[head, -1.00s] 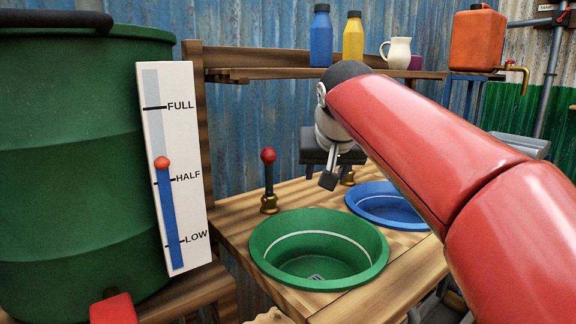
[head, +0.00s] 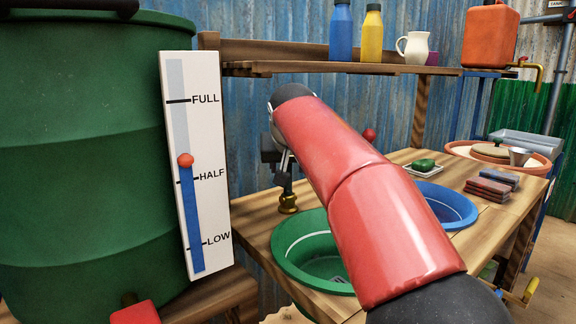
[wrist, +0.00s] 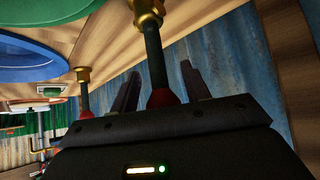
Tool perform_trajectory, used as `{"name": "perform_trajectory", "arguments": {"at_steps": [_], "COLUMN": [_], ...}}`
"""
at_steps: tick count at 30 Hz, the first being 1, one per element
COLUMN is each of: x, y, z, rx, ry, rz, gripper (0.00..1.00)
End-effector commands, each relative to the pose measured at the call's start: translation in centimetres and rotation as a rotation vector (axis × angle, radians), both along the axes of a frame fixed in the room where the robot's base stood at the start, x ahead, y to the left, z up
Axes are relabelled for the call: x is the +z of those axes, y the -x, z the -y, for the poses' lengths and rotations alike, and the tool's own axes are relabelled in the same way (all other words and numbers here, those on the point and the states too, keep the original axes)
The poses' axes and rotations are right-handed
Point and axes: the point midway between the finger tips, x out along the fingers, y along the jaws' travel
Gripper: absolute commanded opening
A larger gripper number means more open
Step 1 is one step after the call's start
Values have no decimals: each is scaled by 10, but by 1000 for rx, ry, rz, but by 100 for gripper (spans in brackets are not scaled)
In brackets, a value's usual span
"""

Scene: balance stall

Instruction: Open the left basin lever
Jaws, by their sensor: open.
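The left basin lever is a dark green upright rod with a brass base (head: 288,202) behind the green basin (head: 290,268). Its upper part is hidden by my gripper in the head view. In the wrist view the left lever's rod (wrist: 153,55) and red knob stand between the two fingers of my gripper (wrist: 160,68). The fingers are apart, one on each side; I cannot tell whether either touches the lever. In the head view my gripper (head: 283,176) is at the lever's top. The right lever's red knob (head: 369,134) shows beyond my arm.
A blue basin (head: 447,207) lies to the right, partly behind my arm. A green barrel (head: 85,160) with a level gauge (head: 197,165) stands at left. A shelf (head: 330,68) with bottles and a jug runs above. Soap and bricks sit on the counter at right.

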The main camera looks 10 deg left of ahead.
Motion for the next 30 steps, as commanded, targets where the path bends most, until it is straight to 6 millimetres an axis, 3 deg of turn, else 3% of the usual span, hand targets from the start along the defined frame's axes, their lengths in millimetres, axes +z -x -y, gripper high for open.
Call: {"name": "perform_trajectory", "arguments": {"at_steps": [6, 16, 30], "x": [0, 0, 3], "y": [0, 0, -6], "z": [0, 0, 1], "rx": [0, 0, -1], "ry": [0, 0, -14], "rz": [0, 0, 18], "gripper": [44, 1, 0]}}
